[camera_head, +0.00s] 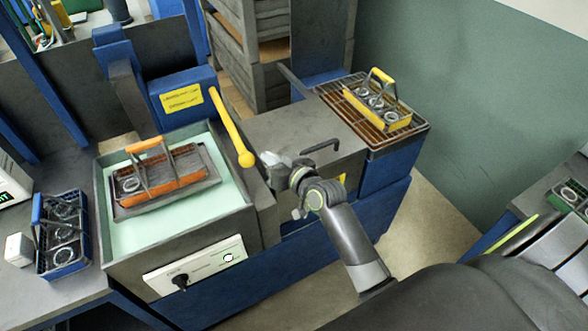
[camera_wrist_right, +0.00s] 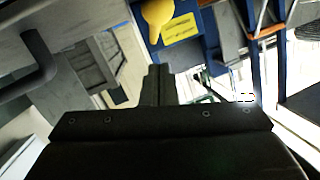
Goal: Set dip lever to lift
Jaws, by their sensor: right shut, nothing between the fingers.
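The dip lever (camera_head: 229,122), a yellow bar with a round yellow knob at its end, slants down from the blue housing at the right edge of the bath. My right gripper (camera_head: 268,160) is shut and empty, just right of the knob and seemingly apart from it. In the right wrist view the knob (camera_wrist_right: 158,14) is at the top, beyond the shut fingers (camera_wrist_right: 158,84). An orange-handled basket (camera_head: 160,175) with rings sits on a dark tray (camera_head: 208,158) over the pale green bath (camera_head: 190,230). My left gripper is not in view.
A blue-handled basket (camera_head: 62,232) stands left of the bath. A yellow-handled basket (camera_head: 377,100) stands on a rusty rack (camera_head: 345,100) at the back right. A dark bar handle (camera_head: 322,147) rises from the grey top close to my right gripper. A control panel (camera_head: 195,268) faces the front.

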